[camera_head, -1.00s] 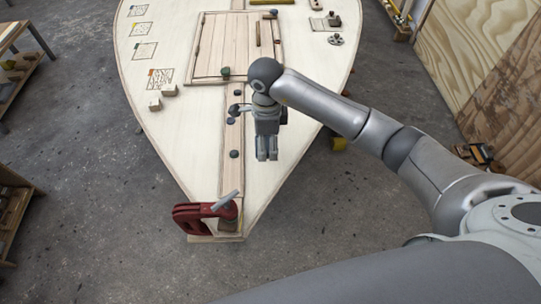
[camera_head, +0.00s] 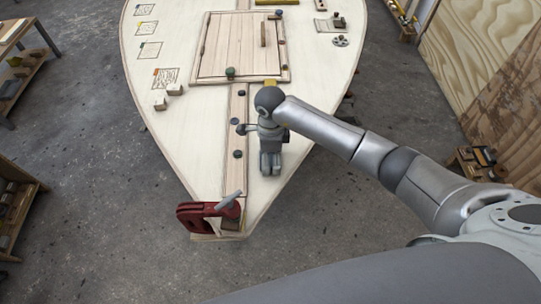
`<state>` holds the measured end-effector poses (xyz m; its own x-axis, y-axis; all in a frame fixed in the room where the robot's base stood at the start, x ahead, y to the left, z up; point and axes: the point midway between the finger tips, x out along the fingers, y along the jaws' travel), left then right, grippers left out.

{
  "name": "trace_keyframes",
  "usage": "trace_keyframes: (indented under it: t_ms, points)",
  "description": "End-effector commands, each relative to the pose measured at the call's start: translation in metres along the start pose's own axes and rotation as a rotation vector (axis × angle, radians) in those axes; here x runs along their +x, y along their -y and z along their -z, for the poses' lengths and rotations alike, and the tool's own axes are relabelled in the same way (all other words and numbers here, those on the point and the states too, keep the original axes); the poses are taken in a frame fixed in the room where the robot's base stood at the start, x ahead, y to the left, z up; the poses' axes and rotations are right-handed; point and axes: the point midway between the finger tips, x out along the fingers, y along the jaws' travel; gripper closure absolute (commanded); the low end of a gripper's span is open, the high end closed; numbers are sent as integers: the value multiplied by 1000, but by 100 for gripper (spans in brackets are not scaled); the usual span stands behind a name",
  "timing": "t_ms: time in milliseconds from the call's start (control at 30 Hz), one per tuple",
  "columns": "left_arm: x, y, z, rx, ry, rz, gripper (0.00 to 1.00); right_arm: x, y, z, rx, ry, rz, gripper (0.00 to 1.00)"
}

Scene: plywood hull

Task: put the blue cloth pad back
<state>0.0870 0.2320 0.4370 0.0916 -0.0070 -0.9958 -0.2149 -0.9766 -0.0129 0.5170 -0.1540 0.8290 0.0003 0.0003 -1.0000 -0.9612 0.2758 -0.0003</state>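I cannot pick out a blue cloth pad for certain in the head view. My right gripper (camera_head: 270,164) points down over the pale plywood hull (camera_head: 190,135), right of the centre plank near the pointed end. Its two fingers are close together and look shut, with nothing seen between them. I cannot tell whether the fingertips touch the hull. Small dark rounded pieces sit along the centre plank, one of them (camera_head: 238,153) just left of the gripper. The wrist and forearm hide part of the hull. My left gripper is not in view.
A red clamp (camera_head: 204,216) grips the pointed end. A framed hatch panel (camera_head: 232,45) lies up the hull, with a green knob (camera_head: 230,72) at its lower edge and a yellow piece (camera_head: 271,83) beside it. Small wooden blocks (camera_head: 175,89) lie left. Shelves (camera_head: 18,195) stand at far left.

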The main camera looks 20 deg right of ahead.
Motion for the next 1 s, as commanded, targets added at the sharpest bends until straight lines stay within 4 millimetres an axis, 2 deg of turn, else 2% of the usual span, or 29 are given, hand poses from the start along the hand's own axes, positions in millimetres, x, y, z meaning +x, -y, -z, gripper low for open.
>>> trace_keyframes:
  t_ms: [100, 367, 533, 667, 1000]
  points:
    - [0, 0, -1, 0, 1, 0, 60, 0, 0, 0, 0, 0, 0, 17]
    - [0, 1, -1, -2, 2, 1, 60, -1, 0, 0, 0, 0, 0, 17]
    - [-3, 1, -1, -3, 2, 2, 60, -8, 1, 0, 0, 2, 2, 17]
    - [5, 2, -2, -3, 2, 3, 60, -29, 2, 0, -2, 2, 7, 17]
    - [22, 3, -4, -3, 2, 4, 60, -100, 1, 0, -1, 1, 5, 17]
